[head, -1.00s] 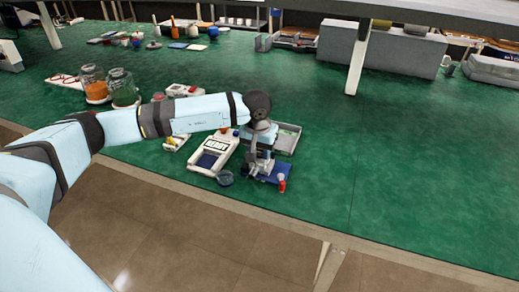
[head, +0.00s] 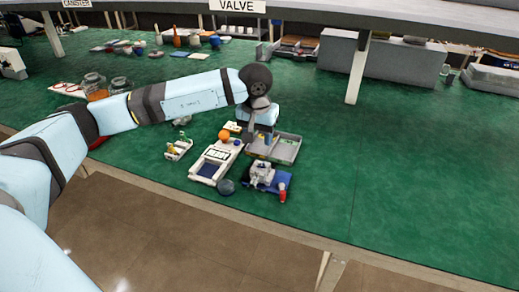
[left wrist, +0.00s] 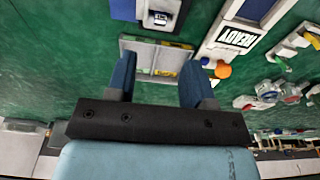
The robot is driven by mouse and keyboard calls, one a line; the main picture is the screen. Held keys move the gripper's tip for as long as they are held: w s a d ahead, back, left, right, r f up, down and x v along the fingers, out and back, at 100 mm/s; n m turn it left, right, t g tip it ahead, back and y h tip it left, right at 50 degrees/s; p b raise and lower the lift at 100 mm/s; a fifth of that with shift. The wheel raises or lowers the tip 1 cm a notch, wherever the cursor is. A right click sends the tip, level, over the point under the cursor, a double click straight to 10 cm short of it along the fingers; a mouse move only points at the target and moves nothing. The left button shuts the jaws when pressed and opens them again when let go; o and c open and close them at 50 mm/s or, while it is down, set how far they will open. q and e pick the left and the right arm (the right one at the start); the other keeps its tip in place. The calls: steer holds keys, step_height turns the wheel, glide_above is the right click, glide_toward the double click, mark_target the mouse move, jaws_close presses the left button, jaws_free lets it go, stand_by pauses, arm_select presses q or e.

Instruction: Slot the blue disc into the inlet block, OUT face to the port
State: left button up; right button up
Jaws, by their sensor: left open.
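A small blue round piece (left wrist: 205,61) lies beside an orange ball (left wrist: 222,71). I cannot tell whether it is the blue disc. No OUT marking or port is readable.
The grey tray (head: 287,150) has low walls and holds small yellow and green items. A white READY board (head: 215,162) lies left of the block. A dark bowl (head: 225,187) and a red bottle (head: 282,192) stand near the front edge. The green bench is clear to the right.

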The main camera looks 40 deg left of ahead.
arm_select(q)
steer(key=r, duration=0.3)
steer(key=shift+s+r, duration=0.2)
steer(key=shift+r, duration=0.15)
